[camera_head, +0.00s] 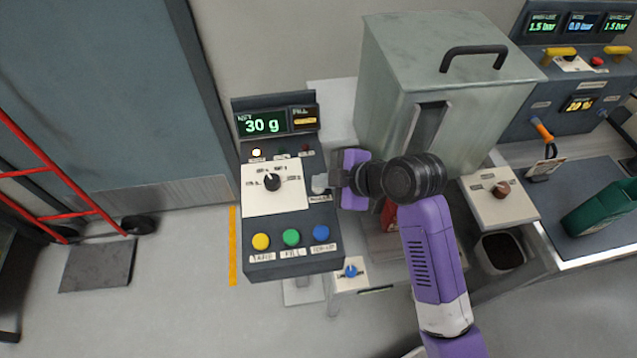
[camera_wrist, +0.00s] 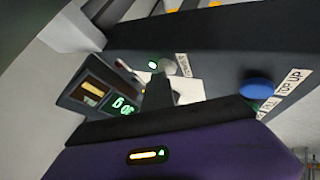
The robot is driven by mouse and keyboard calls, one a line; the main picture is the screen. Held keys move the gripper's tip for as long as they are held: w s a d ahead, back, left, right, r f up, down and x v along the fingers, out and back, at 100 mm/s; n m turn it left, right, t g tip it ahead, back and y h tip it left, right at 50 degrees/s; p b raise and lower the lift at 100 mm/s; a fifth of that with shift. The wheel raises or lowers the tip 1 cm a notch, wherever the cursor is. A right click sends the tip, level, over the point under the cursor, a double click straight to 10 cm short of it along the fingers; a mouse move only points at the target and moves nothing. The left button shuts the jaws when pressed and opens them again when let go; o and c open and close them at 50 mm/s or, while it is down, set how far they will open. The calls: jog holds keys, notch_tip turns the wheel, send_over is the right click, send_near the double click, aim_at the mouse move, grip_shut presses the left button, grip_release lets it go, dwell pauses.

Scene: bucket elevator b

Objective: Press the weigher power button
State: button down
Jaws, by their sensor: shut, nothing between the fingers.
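The weigher panel (camera_head: 290,235) is a dark console. Its display (camera_head: 263,123) reads "30 g" in green. A small label (camera_head: 320,198) on its right edge, too small to read surely, lies just below my gripper (camera_head: 320,184). My gripper is shut and empty, with its pale tip at or very near the panel face there. The tip covers whatever sits above the label, so I cannot make out the power button or tell whether it is touched. The wrist view shows the label (camera_wrist: 184,65) beside a grey round shape and a green light.
A black knob (camera_head: 272,182) sits on a white plate left of my gripper. Yellow (camera_head: 261,241), green (camera_head: 291,237) and blue (camera_head: 321,232) buttons line the panel's lower edge. A large grey-green hopper (camera_head: 440,85) stands close behind and right of my wrist.

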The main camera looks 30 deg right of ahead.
aim_at(322, 189)
jog(key=shift+s+f, duration=0.1)
jog(key=shift+f, duration=0.05)
jog(key=shift+r+p, duration=0.25)
jog(key=shift+p, duration=0.15)
notch_tip(322, 189, up, 5)
jog(key=p, duration=0.4)
jog(key=shift+r, duration=0.65)
dwell(0.3)
